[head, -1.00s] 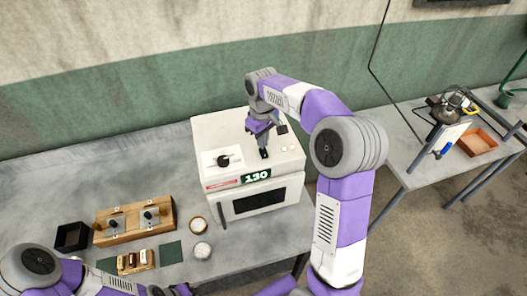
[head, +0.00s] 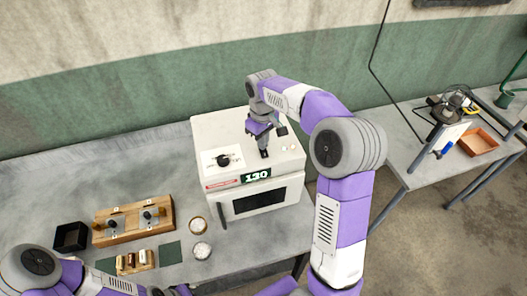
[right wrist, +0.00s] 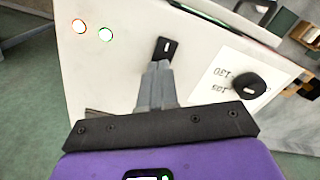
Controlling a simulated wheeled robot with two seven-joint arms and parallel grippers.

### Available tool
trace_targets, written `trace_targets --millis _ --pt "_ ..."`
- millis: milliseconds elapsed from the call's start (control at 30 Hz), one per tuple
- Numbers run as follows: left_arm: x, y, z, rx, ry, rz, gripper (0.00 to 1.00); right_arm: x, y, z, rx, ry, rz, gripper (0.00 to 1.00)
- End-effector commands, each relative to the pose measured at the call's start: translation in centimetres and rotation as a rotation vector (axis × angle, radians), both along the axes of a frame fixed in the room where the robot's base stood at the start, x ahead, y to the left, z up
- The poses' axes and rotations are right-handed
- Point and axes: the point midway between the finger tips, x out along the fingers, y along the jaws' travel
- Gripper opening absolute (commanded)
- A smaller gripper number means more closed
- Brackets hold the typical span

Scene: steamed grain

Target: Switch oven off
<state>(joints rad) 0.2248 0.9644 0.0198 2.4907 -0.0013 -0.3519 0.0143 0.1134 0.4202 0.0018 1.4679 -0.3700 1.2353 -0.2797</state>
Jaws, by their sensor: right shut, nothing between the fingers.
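The white oven (head: 212,133) stands on the grey table, with a display (head: 256,176) reading 130 on its front. On its top are a black dial (head: 223,160) and a small black switch (head: 264,154). My right gripper (head: 263,148) is shut and empty, pointing down at the switch. In the right wrist view the fingertips (right wrist: 157,66) are just beside the switch (right wrist: 163,48); I cannot tell whether they touch it. The dial (right wrist: 250,86) is to their right there, and two small round lights (right wrist: 105,34) are to their left. My left gripper's fingers are not visible.
A wooden block with metal fittings (head: 133,222), a black box (head: 71,237) and two small round dishes (head: 201,251) lie left of the oven. A second table at right holds an orange tray (head: 478,141) and a burner-like stand. The oven's rear-left table area is clear.

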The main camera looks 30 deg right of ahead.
Motion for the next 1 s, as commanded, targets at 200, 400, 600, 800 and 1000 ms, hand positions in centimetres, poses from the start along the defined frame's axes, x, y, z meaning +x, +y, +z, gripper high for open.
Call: trace_targets --millis 200,400,600,800,1000 --pt "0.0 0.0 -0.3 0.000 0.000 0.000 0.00 0.0 0.0 -0.4 0.000 0.000 0.000 0.00" --pt "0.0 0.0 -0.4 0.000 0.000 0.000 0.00 0.0 0.0 -0.7 0.000 0.000 0.000 0.00" --pt "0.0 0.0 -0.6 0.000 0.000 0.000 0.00 0.0 0.0 -1.0 0.000 0.001 0.000 0.00" --pt "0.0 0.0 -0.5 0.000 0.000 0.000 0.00 0.0 0.0 -1.0 0.000 0.003 0.000 0.00" --pt "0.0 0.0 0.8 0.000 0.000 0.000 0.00 0.0 0.0 0.5 0.000 0.003 0.000 0.00"
